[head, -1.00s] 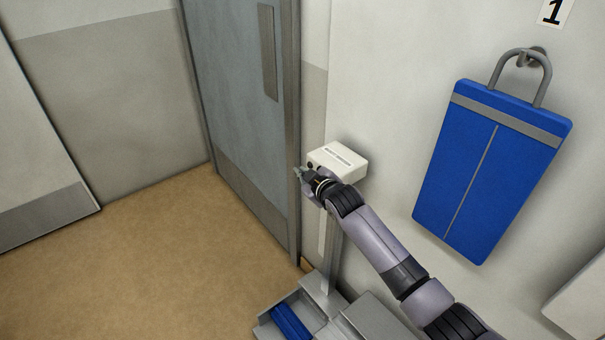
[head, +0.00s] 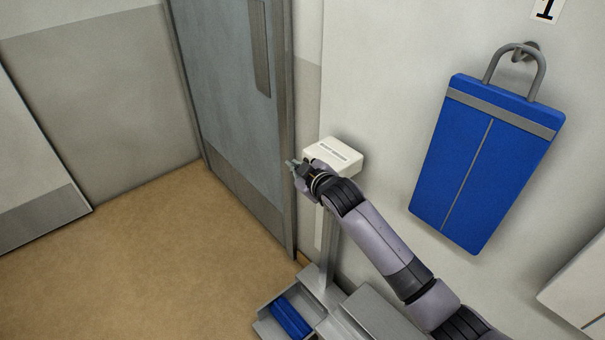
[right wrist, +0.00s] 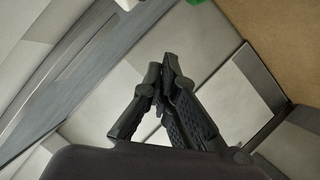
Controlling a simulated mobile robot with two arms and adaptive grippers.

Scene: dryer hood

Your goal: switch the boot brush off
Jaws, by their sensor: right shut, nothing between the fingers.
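The boot brush stands against the wall. Its grey base (head: 372,312) holds a blue brush (head: 290,318) in a tray, and a grey post (head: 329,250) rises to a white box (head: 334,153) with a dark label strip on top. My right gripper (head: 291,163) is at the left front side of the box, its fingers shut and empty. In the right wrist view the fingertips (right wrist: 163,66) meet. A small green part (right wrist: 196,2) is cut off at the top edge there. My arm hides part of the box's front, so no switch shows clearly in the head view. My left gripper is not in view.
A grey door (head: 228,110) with its frame is close to the left of my right gripper. A blue bag-like item (head: 485,165) hangs from a wall hook at the right. The brown floor (head: 140,260) at the left is clear.

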